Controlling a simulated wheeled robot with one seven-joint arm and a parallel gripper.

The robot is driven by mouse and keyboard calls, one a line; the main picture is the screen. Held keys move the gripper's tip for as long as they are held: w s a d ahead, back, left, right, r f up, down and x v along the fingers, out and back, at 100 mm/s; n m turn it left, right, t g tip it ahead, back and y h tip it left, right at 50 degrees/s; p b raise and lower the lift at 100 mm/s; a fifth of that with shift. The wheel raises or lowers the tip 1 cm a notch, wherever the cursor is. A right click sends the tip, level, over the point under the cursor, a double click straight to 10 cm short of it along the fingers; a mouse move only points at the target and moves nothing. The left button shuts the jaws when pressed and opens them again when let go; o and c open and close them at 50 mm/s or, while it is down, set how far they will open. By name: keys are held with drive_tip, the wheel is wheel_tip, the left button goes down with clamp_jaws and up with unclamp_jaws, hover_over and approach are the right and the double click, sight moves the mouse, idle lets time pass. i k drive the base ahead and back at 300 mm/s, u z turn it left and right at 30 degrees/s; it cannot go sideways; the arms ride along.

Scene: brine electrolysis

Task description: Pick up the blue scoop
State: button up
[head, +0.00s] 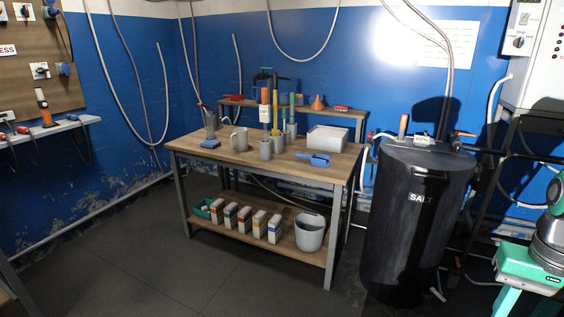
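The blue scoop (317,160) lies on the wooden top of the workbench (345,172), near its front right part, in front of a white box-like container (327,139). Its handle points to the left. Nothing covers it. My gripper (527,303) is at the bottom right edge of the head view, far to the right of the scoop and the bench. Its two green fingers point down and stand apart with nothing seen between them. Their tips are cut off by the frame edge.
A grey mug (239,140), several cups and a blue item (210,143) stand on the bench. The lower shelf holds several small boxes and a grey bucket (310,234). A tall black salt tank (415,225) stands between bench and gripper. The floor (130,265) front left is clear.

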sight(313, 159)
drive_tip(key=u, duration=0.15)
drive_tip(key=i, duration=1.3)
drive_tip(key=u, duration=0.35)
drive_tip(key=i, duration=1.6)
drive_tip(key=u, duration=0.25)
